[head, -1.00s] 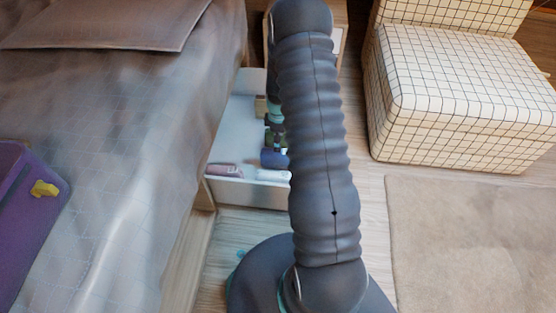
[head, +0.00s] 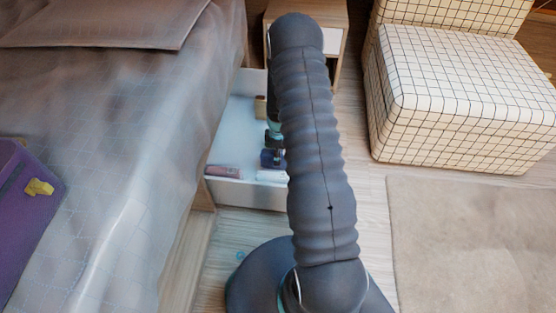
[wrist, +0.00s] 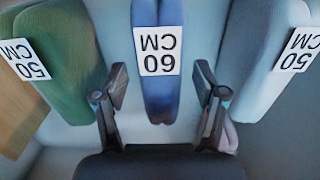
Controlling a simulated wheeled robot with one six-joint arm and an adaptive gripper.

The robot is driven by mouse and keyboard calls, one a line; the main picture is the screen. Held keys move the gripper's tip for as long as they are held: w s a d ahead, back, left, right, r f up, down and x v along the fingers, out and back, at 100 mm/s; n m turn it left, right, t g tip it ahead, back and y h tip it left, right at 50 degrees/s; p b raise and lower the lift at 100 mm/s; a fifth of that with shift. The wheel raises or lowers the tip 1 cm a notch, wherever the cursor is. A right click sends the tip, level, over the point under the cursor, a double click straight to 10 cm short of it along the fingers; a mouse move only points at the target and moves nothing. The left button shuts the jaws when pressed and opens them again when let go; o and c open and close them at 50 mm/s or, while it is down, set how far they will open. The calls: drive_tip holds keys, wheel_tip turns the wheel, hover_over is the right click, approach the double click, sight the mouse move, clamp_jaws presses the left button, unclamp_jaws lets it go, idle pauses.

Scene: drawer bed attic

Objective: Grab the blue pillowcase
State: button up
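A folded blue cloth (wrist: 160,98) with a white "60 CM" tag stands upright in the middle of the wrist view. In the head view it shows as a small dark blue patch (head: 270,159) in the open drawer (head: 240,186). My gripper (wrist: 160,90) is open, with one finger on each side of the blue cloth and gaps between. I cannot tell how deep the fingertips reach. In the head view my arm hides much of the gripper and drawer.
A green folded cloth (wrist: 62,60) tagged "50 CM" is at left in the wrist view, a pale blue one (wrist: 262,60) at right. A bed (head: 110,130) flanks the drawer on the left. A checked chair (head: 460,100) and beige rug (head: 475,235) lie right.

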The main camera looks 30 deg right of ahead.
drive_tip(key=c, duration=1.2)
drive_tip(key=shift+r, duration=0.1)
drive_tip(key=shift+c, duration=0.2)
